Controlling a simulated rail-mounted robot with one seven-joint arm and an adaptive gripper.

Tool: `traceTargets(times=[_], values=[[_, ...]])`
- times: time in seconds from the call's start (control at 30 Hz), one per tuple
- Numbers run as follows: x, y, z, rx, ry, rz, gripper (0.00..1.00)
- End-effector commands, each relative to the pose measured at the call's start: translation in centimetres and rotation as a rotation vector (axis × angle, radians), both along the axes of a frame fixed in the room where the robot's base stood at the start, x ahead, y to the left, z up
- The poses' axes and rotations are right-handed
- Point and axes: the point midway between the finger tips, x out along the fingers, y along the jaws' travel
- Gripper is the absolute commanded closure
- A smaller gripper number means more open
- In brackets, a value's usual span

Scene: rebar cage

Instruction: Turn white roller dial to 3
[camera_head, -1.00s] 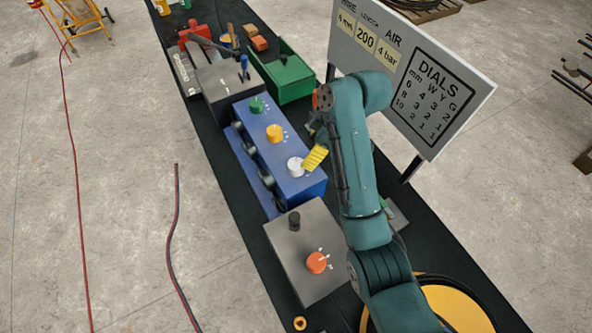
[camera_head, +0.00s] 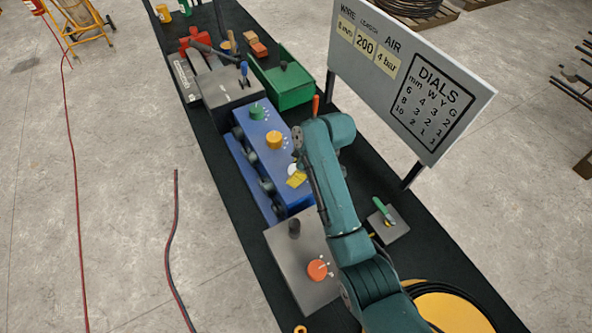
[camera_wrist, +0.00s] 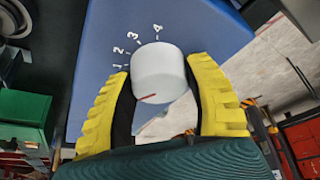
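The white roller dial (camera_wrist: 160,75) sits on the blue box (camera_wrist: 215,30), with the numbers 1 to 4 printed in an arc beside it. A red line shows on the dial's near side, away from the numbers. My gripper (camera_wrist: 160,85) has its yellow fingers on either side of the dial, with thin gaps; I cannot tell whether either touches. In the head view my gripper (camera_head: 297,178) is at the white dial (camera_head: 292,168), partly covering it. The blue box (camera_head: 245,155) also carries a yellow dial (camera_head: 274,139) and a green dial (camera_head: 257,111).
A grey box (camera_head: 290,265) with an orange dial (camera_head: 317,270) stands at the near end. A green bin (camera_head: 285,90) stands farther back. A sign (camera_head: 410,80) with a DIALS table rises at right. A plate (camera_head: 390,225) with a green-handled tool lies right of my arm.

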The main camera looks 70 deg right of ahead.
Motion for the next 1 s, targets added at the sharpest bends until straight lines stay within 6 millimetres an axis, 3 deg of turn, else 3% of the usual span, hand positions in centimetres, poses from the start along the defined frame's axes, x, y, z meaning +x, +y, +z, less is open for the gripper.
traceTargets(times=[0.03, 0.17, 0.63, 1.0], values=[[0.0, 0.01, 0.01, 0.001, 0.0, 0.0, 0.6], [-0.01, 0.02, 0.0, 0.001, 0.0, 0.0, 0.85], [-0.01, 0.12, 0.1, 0.003, 0.001, -0.047, 0.86], [-0.02, 0.24, 0.26, 0.004, 0.004, -0.304, 0.86]])
